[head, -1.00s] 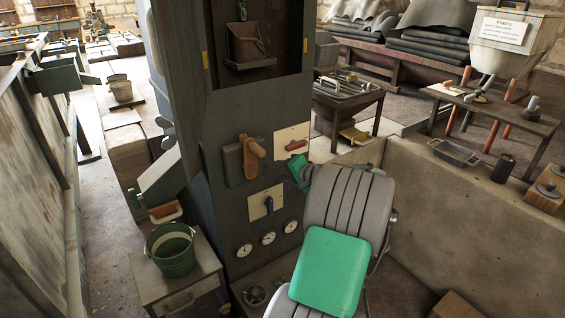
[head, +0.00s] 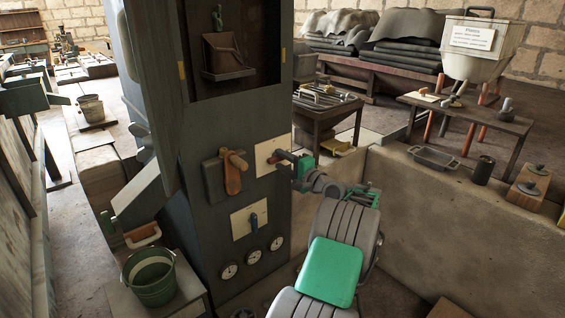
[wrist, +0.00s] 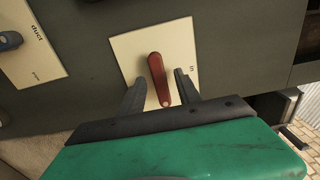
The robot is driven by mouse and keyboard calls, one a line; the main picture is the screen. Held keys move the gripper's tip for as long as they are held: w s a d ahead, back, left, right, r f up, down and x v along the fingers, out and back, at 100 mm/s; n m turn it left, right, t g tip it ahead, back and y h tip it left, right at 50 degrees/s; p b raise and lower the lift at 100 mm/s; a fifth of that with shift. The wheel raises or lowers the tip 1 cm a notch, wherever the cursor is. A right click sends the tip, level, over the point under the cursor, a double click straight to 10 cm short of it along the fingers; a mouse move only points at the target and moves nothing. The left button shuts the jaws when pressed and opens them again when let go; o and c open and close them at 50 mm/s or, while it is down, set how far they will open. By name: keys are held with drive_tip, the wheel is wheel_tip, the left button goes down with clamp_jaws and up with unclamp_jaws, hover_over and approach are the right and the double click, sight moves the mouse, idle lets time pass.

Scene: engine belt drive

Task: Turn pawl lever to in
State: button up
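The pawl lever is a short red handle (wrist: 157,76) on a cream plate (wrist: 125,50) in the wrist view. It slants slightly, its lower end towards the bottom of that picture. A small "in" label shows at the plate's right side. My gripper (wrist: 160,90) is open, one dark finger on each side of the lever's lower part, with gaps visible beside it. In the head view my gripper (head: 283,158) reaches the cream plate (head: 263,150) on the dark column; the lever is mostly hidden there.
Left of the plate is a wooden-handled lever (head: 233,176). Below is a blue lever (head: 254,222) on another plate, marked "duct" in the wrist view, above several gauges (head: 229,271). A green bucket (head: 150,279) stands lower left. A concrete wall (head: 430,215) runs right of my arm.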

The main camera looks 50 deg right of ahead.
clamp_jaws()
idle(0.3)
drive_tip(key=shift+f+n+b, duration=0.15)
drive_tip(key=shift+n+b, duration=0.25)
drive_tip(key=shift+b, duration=0.1)
drive_tip(key=shift+d+f+n+b, duration=0.1)
drive_tip(key=shift+n+b, duration=3.7)
drive_tip(key=shift+n, duration=0.4)
drive_tip(key=shift+d+f+n+b, duration=0.1)
drive_tip(key=shift+n+b, duration=3.7)
drive_tip(key=shift+n, duration=0.4)
unclamp_jaws()
drive_tip(key=shift+r, duration=0.15)
